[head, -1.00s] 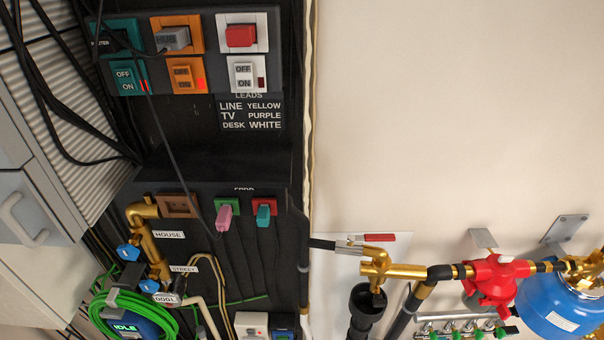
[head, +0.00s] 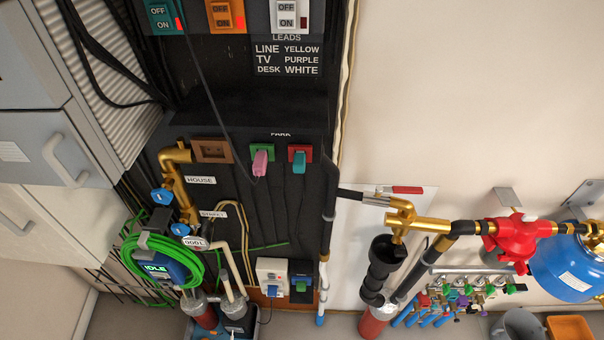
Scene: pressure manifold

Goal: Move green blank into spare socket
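Neither of my grippers is in the head view. A metal manifold rail (head: 470,271) runs along the wall at the lower right, with several small green fittings below it, one at its right end (head: 511,288). Several small coloured pieces hang under the rail, among them red, purple, green and yellow ones; they are too small to tell which is the green blank. I cannot make out the spare socket. On the PARK panel, a pink plug (head: 260,163) sits at the green socket (head: 262,149) and a teal plug (head: 299,163) at the red socket (head: 300,149).
A red regulator (head: 514,238) and blue tank (head: 572,268) are at the right, joined by brass pipe. A black funnel pipe (head: 380,273) stands left of the rail. A grey bucket (head: 520,325) and orange tray (head: 570,328) are at the bottom right. Green hose hangs left.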

